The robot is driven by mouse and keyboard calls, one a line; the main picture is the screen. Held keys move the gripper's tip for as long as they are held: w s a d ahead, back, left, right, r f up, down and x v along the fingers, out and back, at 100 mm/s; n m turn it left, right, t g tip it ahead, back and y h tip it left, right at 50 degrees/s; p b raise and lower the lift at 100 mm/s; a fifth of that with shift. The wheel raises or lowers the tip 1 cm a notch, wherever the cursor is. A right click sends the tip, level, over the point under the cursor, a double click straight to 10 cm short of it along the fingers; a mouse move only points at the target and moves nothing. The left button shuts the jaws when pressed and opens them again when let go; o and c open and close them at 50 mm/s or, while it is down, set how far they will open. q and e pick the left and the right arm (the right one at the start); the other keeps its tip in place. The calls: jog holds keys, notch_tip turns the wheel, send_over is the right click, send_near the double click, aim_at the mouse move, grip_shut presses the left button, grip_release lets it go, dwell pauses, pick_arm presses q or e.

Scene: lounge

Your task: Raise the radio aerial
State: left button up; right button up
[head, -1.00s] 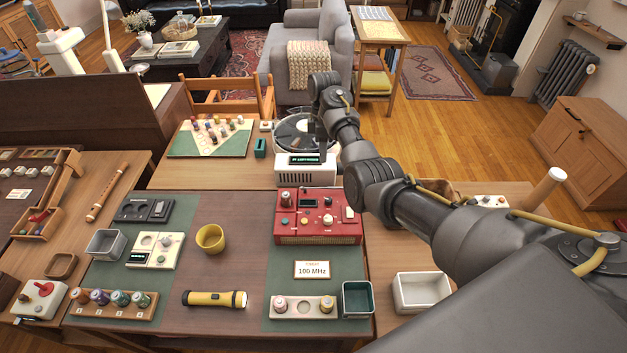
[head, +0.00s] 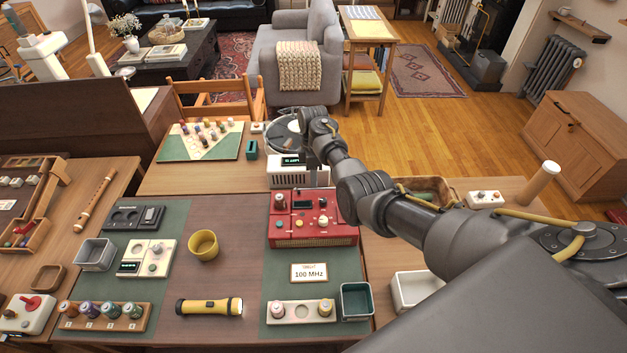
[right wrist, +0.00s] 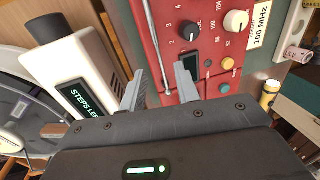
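The red radio (head: 340,232) stands at the back right of the green-and-brown mat, dials facing up. In the right wrist view, the radio (right wrist: 208,95) fills the upper middle. Its thin silver aerial (right wrist: 152,35) runs down from the top edge towards the gap between my fingers. My right gripper (right wrist: 160,85) is open, with one finger on each side of the aerial's line; I cannot tell whether either touches it. My left gripper is not in view.
A white box with a green display (head: 285,178) stands close behind the radio and left of my fingers. A card reading 100 MHz (head: 309,273) lies in front of the radio. A yellow cup (head: 203,246) stands to the left.

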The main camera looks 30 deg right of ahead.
aim_at(320, 189)
jog(key=shift+s+a+f, duration=0.1)
jog(key=shift+s+f, duration=0.05)
jog(key=shift+f, duration=0.55)
jog(key=shift+s+a+f, duration=0.1)
jog(key=shift+s+f, duration=0.05)
jog(key=shift+f, duration=0.5)
jog(key=shift+c, duration=0.3)
grip_shut()
